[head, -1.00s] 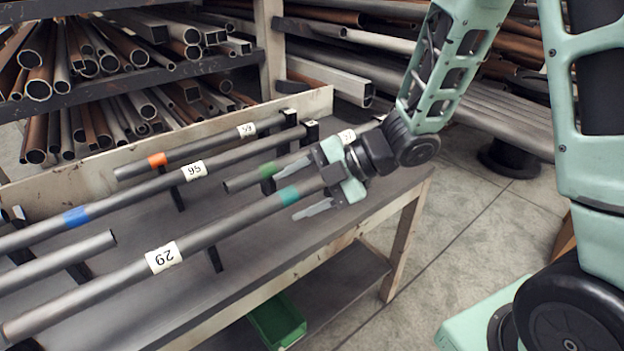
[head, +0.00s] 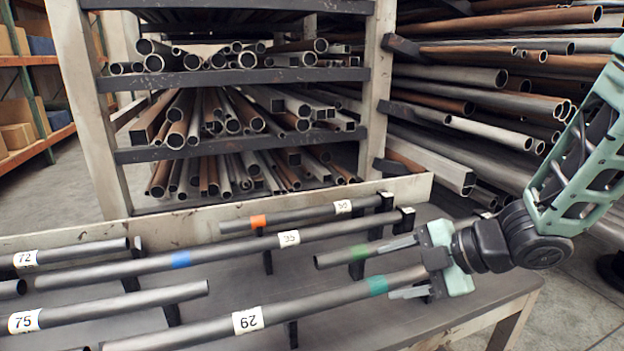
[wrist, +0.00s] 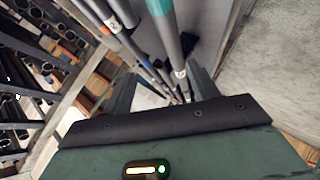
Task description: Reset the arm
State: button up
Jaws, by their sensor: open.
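My gripper (head: 402,268) is at the right end of the workbench in the head view, its fingers pointing left. The jaws are open and hold nothing that I can see. The pipe with a teal band and label 29 (head: 325,301) runs toward the gripper, and its far end is hidden by the gripper. One finger shows above this pipe and one below it in the picture; whether they touch it I cannot tell. A pipe with a green band (head: 336,257) lies just behind. In the wrist view, the teal-banded pipe (wrist: 162,25) shows beyond the fingers.
More pipes on black supports lie on the workbench (head: 390,326), including one with a blue band (head: 125,270) and one with an orange band (head: 290,216). A rack (head: 240,77) full of pipes stands behind. Open floor lies right of the bench.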

jog(key=s+a+r+m+g+h+p, duration=0.1)
jog(key=s+r+m+g+h+p, duration=0.1)
jog(key=s+m, duration=0.5)
jog(key=s+a+r+m+g+h+p, duration=0.2)
jog(key=s+r+m+h+p, duration=0.3)
jog(key=s, duration=0.9)
notch_tip(320, 180, up, 3)
jog(key=m+g+h, duration=0.1)
jog(key=m+h, duration=0.1)
jog(key=m, duration=0.1)
jog(key=shift+a+f+g, duration=0.2)
jog(key=shift+g, duration=0.1)
